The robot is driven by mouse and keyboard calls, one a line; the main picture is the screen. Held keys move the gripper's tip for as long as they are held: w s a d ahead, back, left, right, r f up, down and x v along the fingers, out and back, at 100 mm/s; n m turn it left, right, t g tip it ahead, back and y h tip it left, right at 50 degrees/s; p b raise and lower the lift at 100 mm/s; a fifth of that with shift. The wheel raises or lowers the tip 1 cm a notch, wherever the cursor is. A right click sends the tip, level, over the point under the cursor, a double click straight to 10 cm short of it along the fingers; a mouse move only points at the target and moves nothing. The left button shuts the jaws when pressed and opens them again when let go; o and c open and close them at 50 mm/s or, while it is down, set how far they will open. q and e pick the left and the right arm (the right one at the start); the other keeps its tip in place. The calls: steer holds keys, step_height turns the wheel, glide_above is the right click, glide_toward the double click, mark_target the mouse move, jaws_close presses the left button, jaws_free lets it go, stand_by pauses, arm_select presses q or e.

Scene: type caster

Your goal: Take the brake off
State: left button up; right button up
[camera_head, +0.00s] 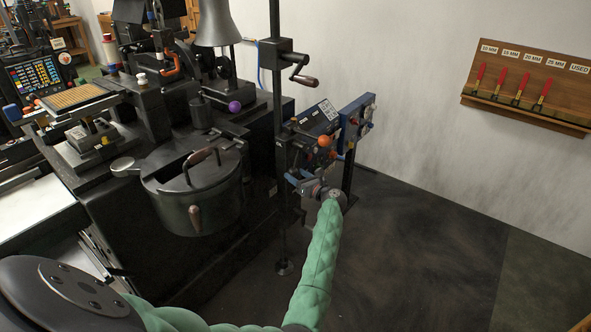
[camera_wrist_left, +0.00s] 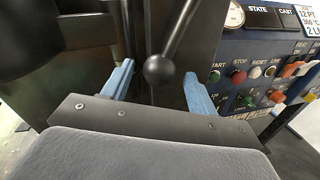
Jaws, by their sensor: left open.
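A dark metal lever with a round black ball knob (camera_wrist_left: 159,69) hangs down into the wrist view from the top; it looks like the brake lever, though no label shows on it. My left gripper (camera_head: 303,181) is at the machine's right side in the head view. Its two blue fingers are spread in the wrist view (camera_wrist_left: 160,88), one on each side of the knob. The knob appears between them, with space on both sides; I cannot tell its depth relative to the fingertips. The lever is not clear in the head view. My right gripper is not in view.
A control panel (camera_wrist_left: 262,72) with coloured buttons is close right of the fingers. A round lidded pot (camera_head: 195,190) is to the left. The floor (camera_head: 420,240) at right is clear.

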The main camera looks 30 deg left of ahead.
arm_select(q)
steer(key=shift+w+a, duration=0.1)
steer(key=shift+a, duration=0.3)
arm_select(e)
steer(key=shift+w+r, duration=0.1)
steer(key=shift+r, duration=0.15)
arm_select(q)
steer(key=shift+c, duration=0.2)
